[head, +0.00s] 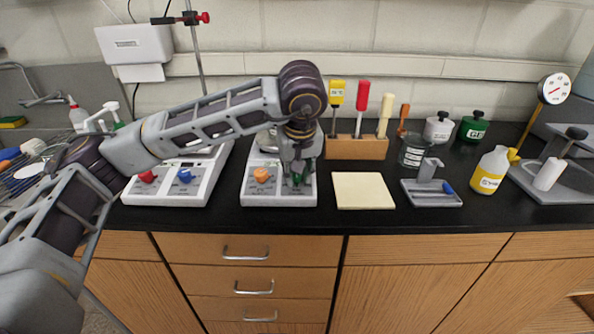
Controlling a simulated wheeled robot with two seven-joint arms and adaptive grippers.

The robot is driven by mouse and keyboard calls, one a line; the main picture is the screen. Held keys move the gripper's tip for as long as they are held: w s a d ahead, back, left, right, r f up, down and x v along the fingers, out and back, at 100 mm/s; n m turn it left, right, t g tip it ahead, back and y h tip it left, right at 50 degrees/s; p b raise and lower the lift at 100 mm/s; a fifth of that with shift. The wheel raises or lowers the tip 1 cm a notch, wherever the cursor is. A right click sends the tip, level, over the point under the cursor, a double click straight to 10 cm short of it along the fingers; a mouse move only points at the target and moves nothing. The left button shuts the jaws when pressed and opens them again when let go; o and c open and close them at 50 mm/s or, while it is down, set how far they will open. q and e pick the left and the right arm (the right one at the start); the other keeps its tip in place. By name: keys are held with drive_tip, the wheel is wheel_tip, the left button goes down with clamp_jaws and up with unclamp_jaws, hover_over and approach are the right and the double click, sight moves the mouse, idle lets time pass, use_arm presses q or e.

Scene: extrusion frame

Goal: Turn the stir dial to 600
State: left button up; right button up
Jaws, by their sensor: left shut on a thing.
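A white stirrer unit (250,196) stands on the black bench, left of centre. Its front panel has an orange dial (261,175) on the left and a dark green dial (296,180) on the right. My left gripper (297,176) points down over the panel and is shut on the green dial. The fingers cover much of this dial, so its pointer and scale cannot be read. A second white unit (135,193) to the left has a red dial (147,176) and a blue dial (185,175). My right gripper is not in view.
Right of the unit lies a cream pad (363,190), with a wooden tool rack (357,148) behind it. Farther right are a glass beaker (413,154), a grey tray (431,199) and a yellow-white bottle (490,171). A stand rod (196,60) rises behind my left arm.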

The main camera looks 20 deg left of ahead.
use_arm(q)
drive_tip(key=o, duration=1)
drive_tip(key=shift+r, duration=0.15)
drive_tip(key=shift+v, duration=5.9)
